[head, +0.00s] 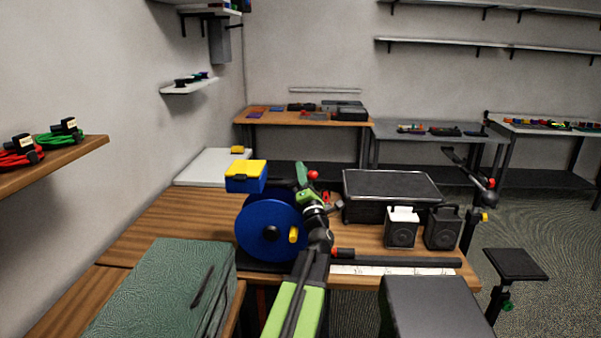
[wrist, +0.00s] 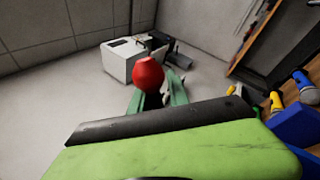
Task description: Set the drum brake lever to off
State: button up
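The blue cable drum (head: 268,228) stands upright on the wooden bench with a yellow crank knob (head: 293,235) on its face. A red ball knob (head: 313,174), which looks like the brake lever's end, shows just right of and above the drum. In the wrist view the red knob (wrist: 148,73) looms large and covers part of one green finger. My gripper (wrist: 160,88) has its two green fingers apart, with the knob close in front of them. Whether they touch it cannot be told. The lever's shaft and its setting are hidden.
A blue box with a yellow top (head: 246,175) sits above the drum. A black case (head: 390,194) and two speaker-like boxes (head: 402,228) stand to the right. A green case (head: 160,290) lies front left. Blue and yellow parts (wrist: 298,108) show at the wrist view's right edge.

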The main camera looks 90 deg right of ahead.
jog(key=shift+o, duration=0.6)
jog(key=shift+s+r, duration=0.1)
jog(key=shift+s, duration=0.15)
jog(key=shift+a, duration=0.1)
jog(key=b+v, duration=0.3)
jog(key=v, duration=0.4)
jog(key=shift+b, duration=0.4)
jog(key=shift+w+a, duration=0.1)
jog(key=shift+w+f, duration=0.1)
jog(key=shift+f, duration=0.25)
